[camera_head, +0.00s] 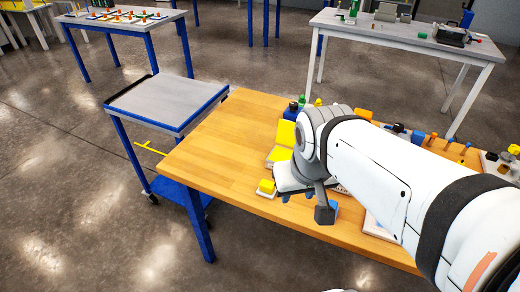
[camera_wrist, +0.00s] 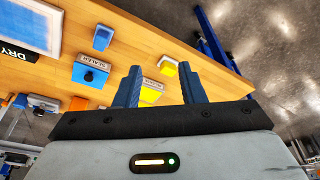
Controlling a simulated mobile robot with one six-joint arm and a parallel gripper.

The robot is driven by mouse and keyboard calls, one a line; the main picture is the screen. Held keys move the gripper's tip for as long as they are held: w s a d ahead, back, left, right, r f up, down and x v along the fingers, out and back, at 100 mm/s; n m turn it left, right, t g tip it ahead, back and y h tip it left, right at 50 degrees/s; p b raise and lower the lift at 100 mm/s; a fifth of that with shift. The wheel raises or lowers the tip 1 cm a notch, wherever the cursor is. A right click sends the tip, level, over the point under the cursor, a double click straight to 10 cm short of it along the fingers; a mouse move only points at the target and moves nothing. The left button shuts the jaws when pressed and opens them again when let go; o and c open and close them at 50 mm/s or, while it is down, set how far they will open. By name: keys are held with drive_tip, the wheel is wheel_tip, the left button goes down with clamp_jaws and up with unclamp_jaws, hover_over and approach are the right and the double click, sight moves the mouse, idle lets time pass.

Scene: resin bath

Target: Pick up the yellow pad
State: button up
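In the head view, a small yellow block, which looks like the yellow pad (camera_head: 266,186), sits on a white base near the wooden table's front left edge. Behind it are a larger yellow panel (camera_head: 279,154) and an upright yellow panel (camera_head: 285,133). In the wrist view, a yellow piece on a white base (camera_wrist: 168,68) shows beyond my fingertips, and another yellow piece with a label (camera_wrist: 151,92) shows between the fingers. I cannot tell for sure which is the pad. My gripper (camera_wrist: 160,70) is open, its blue fingers apart with nothing held. In the head view my arm hides much of it.
The wooden table (camera_head: 215,150) holds labelled blue and orange items, including a blue block with a label (camera_wrist: 90,71). A tray marked DRY (camera_wrist: 30,28) lies at the wrist view's upper left. A blue-framed cart (camera_head: 168,101) stands left of the table. The table's left end is bare.

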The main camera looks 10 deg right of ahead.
drive_tip(key=shift+o, duration=1.4)
drive_tip(key=shift+w+d, duration=0.15)
drive_tip(key=o, duration=0.3)
drive_tip(key=w, duration=0.1)
drive_tip(key=w+a, duration=0.1)
drive_tip(key=w+f+m, duration=0.1)
drive_tip(key=shift+w+a+g+b, duration=0.1)
drive_tip(key=shift+a+g+b, duration=0.2)
drive_tip(key=shift+a+b, duration=0.05)
drive_tip(key=shift+o, duration=0.7)
drive_tip(key=w+f+m, duration=0.2)
drive_tip(key=w, duration=0.3)
drive_tip(key=shift+w+f+g+b, duration=0.3)
drive_tip(key=shift+g+b, duration=0.1)
drive_tip(key=shift+b, duration=0.05)
drive_tip(key=m+g+b, duration=0.2)
drive_tip(key=m, duration=0.2)
hover_over(267, 184)
drive_tip(key=f, duration=1)
drive_tip(key=shift+s+a+f, duration=0.25)
drive_tip(key=shift+s, duration=0.15)
drive_tip(key=shift+w+f+p, duration=0.25)
drive_tip(key=shift+f+p, duration=0.05)
drive_tip(key=shift+f, duration=0.4)
drive_tip(key=shift+w+d+f+p, duration=0.15)
drive_tip(key=shift+f+p, duration=0.15)
drive_tip(key=shift+f, duration=1.5)
drive_tip(key=shift+w+d+f+p, duration=0.15)
drive_tip(key=shift+f+p, duration=0.15)
drive_tip(key=shift+f, duration=1.45)
